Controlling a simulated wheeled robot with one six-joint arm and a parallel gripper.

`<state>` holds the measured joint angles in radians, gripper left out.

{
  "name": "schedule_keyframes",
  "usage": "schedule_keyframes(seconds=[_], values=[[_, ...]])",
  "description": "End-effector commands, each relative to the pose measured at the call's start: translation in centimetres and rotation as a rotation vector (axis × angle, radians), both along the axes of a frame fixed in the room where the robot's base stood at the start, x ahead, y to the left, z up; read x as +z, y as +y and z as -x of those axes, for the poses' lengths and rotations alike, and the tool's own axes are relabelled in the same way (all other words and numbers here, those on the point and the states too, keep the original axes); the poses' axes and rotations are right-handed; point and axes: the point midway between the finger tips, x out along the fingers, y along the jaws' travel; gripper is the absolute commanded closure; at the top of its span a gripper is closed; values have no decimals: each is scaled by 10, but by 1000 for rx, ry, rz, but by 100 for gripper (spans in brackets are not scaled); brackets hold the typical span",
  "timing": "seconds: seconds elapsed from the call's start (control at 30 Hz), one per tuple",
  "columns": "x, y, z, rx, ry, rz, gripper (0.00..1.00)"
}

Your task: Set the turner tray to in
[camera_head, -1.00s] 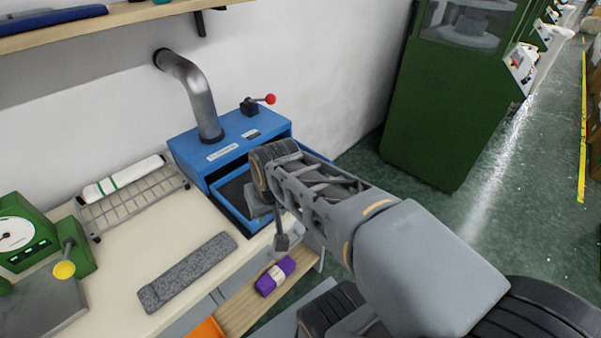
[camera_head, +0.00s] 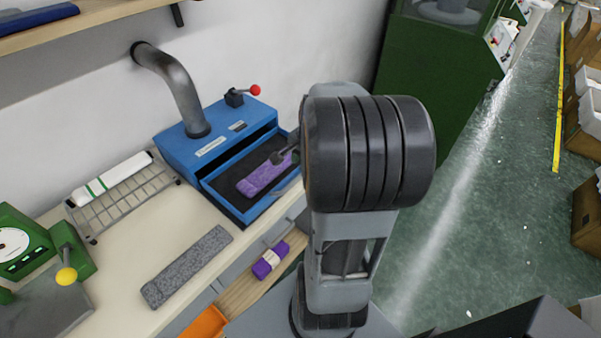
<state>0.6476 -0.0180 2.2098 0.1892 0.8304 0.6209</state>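The turner is a blue box (camera_head: 183,151) on the bench, with a metal pipe on top and a red-knobbed lever (camera_head: 243,95) at its back right. Its tray (camera_head: 222,204) is pulled out at the front, and a purple knitted piece (camera_head: 262,177) lies on its dark floor. My gripper (camera_head: 284,156) is at the right end of the tray, by the purple piece. My own arm covers much of the gripper, so its fingers are too small and hidden to tell whether they are open or touching the piece.
A grey knitted strip (camera_head: 187,266) lies on the bench in front of the turner. A wire rack (camera_head: 128,205) with a white roll stands left. A green scale (camera_head: 22,240) is at the far left. A purple bundle (camera_head: 271,261) sits on a lower wooden shelf.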

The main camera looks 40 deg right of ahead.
Motion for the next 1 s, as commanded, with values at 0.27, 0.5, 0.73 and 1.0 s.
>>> schedule_keyframes(seconds=[0.27,0.5,0.73,1.0], values=[[-42,2,-7,0,3,-3,60],[-57,2,-10,1,0,0,60],[-59,3,-11,1,0,0,60],[-59,2,-11,1,0,0,75]])
